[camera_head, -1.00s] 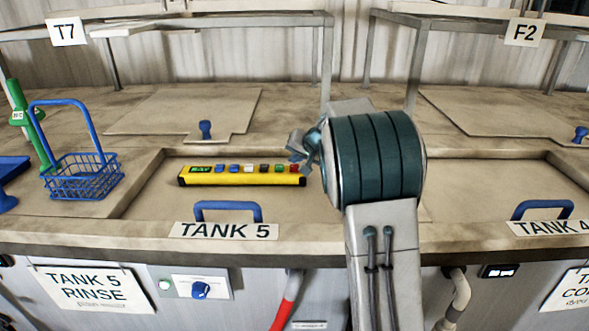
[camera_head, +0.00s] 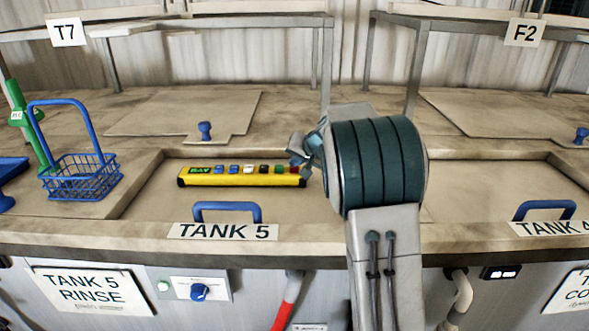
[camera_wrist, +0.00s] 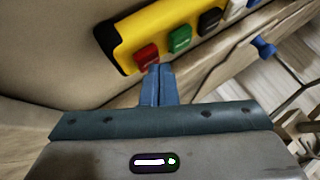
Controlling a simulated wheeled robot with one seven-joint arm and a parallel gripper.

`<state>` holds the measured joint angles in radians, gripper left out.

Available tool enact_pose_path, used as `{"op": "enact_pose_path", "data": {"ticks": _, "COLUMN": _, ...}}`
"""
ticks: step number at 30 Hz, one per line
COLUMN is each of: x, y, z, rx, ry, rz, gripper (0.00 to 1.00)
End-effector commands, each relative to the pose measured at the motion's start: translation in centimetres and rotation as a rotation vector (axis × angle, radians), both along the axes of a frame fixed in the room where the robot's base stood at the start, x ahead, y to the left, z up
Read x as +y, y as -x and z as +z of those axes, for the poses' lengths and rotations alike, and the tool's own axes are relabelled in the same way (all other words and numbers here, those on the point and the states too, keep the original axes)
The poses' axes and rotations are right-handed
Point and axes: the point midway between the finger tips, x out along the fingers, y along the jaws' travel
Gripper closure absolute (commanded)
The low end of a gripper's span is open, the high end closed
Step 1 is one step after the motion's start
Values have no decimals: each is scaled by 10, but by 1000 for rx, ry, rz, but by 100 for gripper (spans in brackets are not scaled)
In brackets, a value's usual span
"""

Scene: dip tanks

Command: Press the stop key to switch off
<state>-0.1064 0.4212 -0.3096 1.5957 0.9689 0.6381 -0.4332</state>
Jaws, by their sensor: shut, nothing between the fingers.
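The yellow key box (camera_head: 240,180) with a row of coloured keys and a small display at its left end lies on the Tank 5 lid. In the wrist view, the box (camera_wrist: 125,36) shows its red key (camera_wrist: 146,54) at the end, then green (camera_wrist: 180,38) and black (camera_wrist: 209,20) keys. My gripper (camera_head: 300,157) is shut and empty at the box's right end. In the wrist view, the fingertips (camera_wrist: 160,68) are at the lower edge of the red key. I cannot tell whether they touch it. In the head view, my gripper partly hides the red key.
A blue handle (camera_head: 228,212) stands in front of the box, above the Tank 5 label. A blue wire basket (camera_head: 82,178) stands at the left. The lid left of the box is clear. A blue knob (camera_head: 205,131) stands behind.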

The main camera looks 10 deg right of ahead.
Motion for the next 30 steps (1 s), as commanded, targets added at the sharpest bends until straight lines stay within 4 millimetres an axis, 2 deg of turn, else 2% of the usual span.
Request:
{"op": "enact_pose_path", "data": {"ticks": 22, "x": 0, "y": 0, "z": -5, "rx": 1, "ry": 0, "rz": 1, "gripper": 100}}
{"op": "enact_pose_path", "data": {"ticks": 30, "x": 0, "y": 0, "z": 6, "rx": 1, "ry": 0, "rz": 1, "gripper": 100}}
